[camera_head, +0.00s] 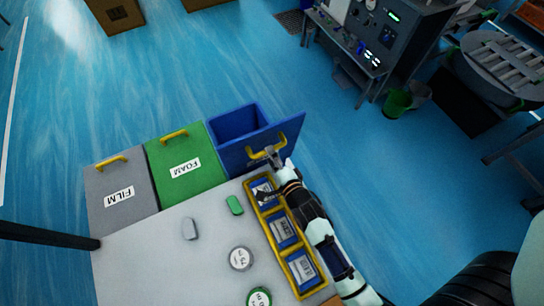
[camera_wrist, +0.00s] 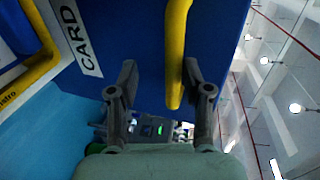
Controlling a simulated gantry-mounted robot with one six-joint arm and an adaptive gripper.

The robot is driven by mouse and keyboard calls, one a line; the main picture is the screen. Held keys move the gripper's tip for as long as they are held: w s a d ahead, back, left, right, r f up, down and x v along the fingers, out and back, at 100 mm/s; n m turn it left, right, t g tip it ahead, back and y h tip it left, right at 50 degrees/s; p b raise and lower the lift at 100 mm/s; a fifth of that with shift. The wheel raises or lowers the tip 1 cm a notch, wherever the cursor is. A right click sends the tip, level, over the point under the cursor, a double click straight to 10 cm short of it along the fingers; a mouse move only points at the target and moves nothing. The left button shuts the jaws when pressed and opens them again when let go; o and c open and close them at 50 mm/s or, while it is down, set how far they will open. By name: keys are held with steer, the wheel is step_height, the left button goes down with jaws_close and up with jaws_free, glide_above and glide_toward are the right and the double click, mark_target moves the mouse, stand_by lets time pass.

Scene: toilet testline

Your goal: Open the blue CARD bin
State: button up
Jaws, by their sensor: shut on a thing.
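The blue CARD bin (camera_head: 237,119) stands at the right end of the bin row in the head view, its dark inside visible. Its blue lid (camera_head: 291,129) is raised and tilted on the side facing the worktable. My gripper (camera_head: 275,158) is shut on the lid's yellow handle (camera_head: 258,154). In the wrist view the handle (camera_wrist: 176,45) runs between the fingers of my gripper (camera_wrist: 160,78), with the blue lid (camera_wrist: 130,30) behind it. The white CARD label (camera_wrist: 80,38) shows at the upper left there. The exact finger contact is partly hidden.
The green FOAM bin (camera_head: 197,152) and grey FILM bin (camera_head: 105,193) are closed beside it. The worktable (camera_head: 175,265) holds a yellow rack (camera_head: 290,255) with blue packs, close to my arm. Open blue floor lies beyond the bins.

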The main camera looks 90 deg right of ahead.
steer(key=v, duration=1.2)
